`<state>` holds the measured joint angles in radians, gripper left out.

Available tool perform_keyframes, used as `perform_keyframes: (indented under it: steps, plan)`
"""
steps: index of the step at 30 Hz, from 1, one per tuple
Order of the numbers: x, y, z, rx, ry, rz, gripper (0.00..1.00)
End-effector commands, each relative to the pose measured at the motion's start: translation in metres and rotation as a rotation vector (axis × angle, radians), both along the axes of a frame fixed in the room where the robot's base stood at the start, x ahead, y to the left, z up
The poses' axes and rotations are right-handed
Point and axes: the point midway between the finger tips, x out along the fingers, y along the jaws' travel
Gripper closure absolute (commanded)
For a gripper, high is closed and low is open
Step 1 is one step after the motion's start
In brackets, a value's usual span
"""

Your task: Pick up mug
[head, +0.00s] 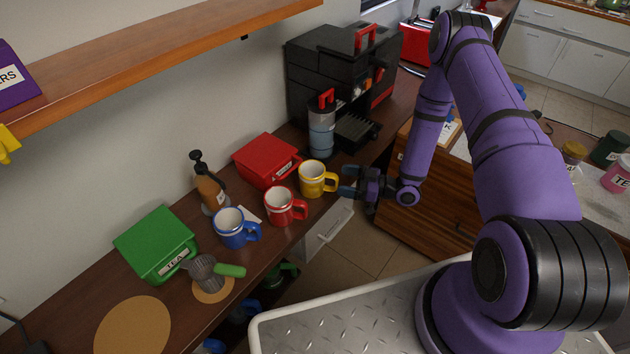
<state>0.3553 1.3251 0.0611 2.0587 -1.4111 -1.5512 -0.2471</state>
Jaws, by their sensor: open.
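In the head view a yellow mug (312,179) stands upright on the wooden counter, its handle pointing right. A red mug (279,206) stands to its lower left, and a blue mug (232,228) stands further left, both upright with handles to the right. My gripper (348,181) is open and empty just right of the yellow mug, with its fingers pointing left toward the handle. A small gap seems to lie between fingertips and handle, but I cannot tell if they touch.
A red box (266,161) sits behind the mugs, and a green tea box (156,244) is at left. A syrup bottle (209,190), a grey-blue canister (321,130) and a black coffee machine (330,62) stand near the wall. A wooden shelf (170,48) hangs above.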

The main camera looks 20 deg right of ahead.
Motion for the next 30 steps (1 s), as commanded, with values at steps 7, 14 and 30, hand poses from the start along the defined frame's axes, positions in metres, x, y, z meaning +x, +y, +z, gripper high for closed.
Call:
perform_keyframes:
  steps: [7,14,30]
  plan:
    - [0.016,0.02,0.0,-0.002,-0.002,0.002,0.2]
    - [0.029,0.042,0.0,-0.001,0.0,0.001,0.2]
    - [0.031,0.044,0.0,-0.002,0.0,-0.001,0.79]
